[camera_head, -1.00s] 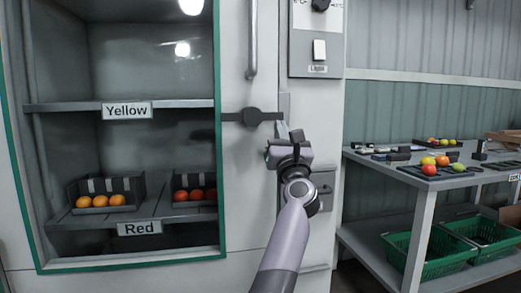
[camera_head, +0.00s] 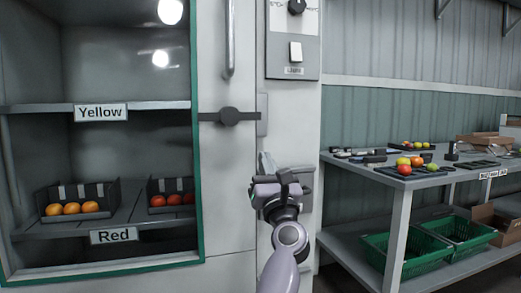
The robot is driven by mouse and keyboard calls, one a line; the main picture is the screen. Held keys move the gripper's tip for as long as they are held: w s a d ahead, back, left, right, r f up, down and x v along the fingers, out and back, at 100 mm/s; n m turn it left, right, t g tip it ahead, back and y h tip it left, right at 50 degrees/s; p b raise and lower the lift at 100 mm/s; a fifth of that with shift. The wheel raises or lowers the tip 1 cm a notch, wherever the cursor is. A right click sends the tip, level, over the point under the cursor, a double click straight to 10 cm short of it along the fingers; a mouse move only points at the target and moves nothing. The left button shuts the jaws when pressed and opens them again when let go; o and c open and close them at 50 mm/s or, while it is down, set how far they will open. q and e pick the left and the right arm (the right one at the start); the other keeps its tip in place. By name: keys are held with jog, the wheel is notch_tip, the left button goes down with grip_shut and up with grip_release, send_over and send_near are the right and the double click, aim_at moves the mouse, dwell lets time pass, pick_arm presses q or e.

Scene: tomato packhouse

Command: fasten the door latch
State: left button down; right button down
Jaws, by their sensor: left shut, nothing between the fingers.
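The door latch (camera_head: 229,117) is a dark horizontal bar with a round pivot on the pale door edge, right of the glass window. The bar lies level, its right end near a small grey catch plate (camera_head: 262,114) on the frame. The door's vertical handle (camera_head: 230,40) is above it. My left gripper (camera_head: 277,180) is shut and empty, below and right of the latch, apart from it. It hides part of a grey box (camera_head: 303,190) on the cabinet front. My right gripper is not in view.
Behind the window are shelves labelled Yellow (camera_head: 101,113) and Red (camera_head: 113,236) with trays of tomatoes. A control panel (camera_head: 292,40) with a knob and switch is above right. A table (camera_head: 398,180) with tomatoes and green crates (camera_head: 388,262) stands at the right.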

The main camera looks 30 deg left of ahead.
pick_arm(q)
jog(key=v, duration=0.4)
jog(key=shift+s+d+f, duration=0.15)
jog(key=shift+s+d, duration=0.05)
jog(key=shift+d, duration=0.1)
dwell(0.4)
